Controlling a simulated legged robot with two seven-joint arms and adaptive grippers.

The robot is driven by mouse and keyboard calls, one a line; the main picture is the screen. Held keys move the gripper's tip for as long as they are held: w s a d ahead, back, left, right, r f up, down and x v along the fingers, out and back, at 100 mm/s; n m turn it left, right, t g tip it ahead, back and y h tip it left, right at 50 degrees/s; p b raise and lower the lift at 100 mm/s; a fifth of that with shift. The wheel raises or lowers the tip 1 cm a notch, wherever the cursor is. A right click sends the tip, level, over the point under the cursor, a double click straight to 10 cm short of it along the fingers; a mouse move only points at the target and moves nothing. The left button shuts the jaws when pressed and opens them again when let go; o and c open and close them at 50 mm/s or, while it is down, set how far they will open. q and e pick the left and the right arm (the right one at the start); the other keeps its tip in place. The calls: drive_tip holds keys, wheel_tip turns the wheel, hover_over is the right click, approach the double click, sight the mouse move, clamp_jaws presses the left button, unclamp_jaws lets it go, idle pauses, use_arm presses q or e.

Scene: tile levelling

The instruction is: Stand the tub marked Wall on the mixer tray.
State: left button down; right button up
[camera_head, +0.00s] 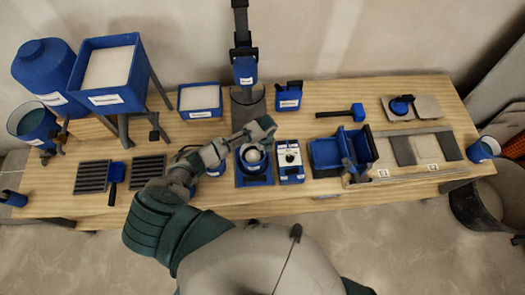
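Several blue tubs with white labels show, but the lettering is too small to read, so I cannot tell which one is marked Wall. A small blue tub (217,170) stands partly hidden behind my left forearm. A round grey-white vessel (253,158) sits on a square blue base (242,180) at the table's front middle; it may be the mixer tray, but I cannot tell. My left gripper (262,130) is at or just above this vessel's back edge. Whether its fingers are open or touching anything is unclear. My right gripper is out of view.
A stand-mounted blue device (245,70) rises at the back middle over a grey container. A white-faced blue box (290,158) is right of the base. Hoppers on legs (108,75) fill the back left. A blue tub (483,149) stands at the right end.

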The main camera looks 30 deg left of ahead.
use_arm(q)
drive_tip(key=c, duration=1.7)
unclamp_jaws()
drive_tip(key=o, duration=0.4)
drive_tip(key=shift+a, duration=0.1)
drive_tip(key=shift+r, duration=0.1)
drive_tip(key=r, duration=0.8)
drive_tip(key=r+p, duration=0.1)
drive_tip(key=r, duration=0.3)
drive_tip(key=shift+w+d, duration=0.3)
drive_tip(key=shift+w, duration=0.05)
drive_tip(key=shift+f, duration=0.1)
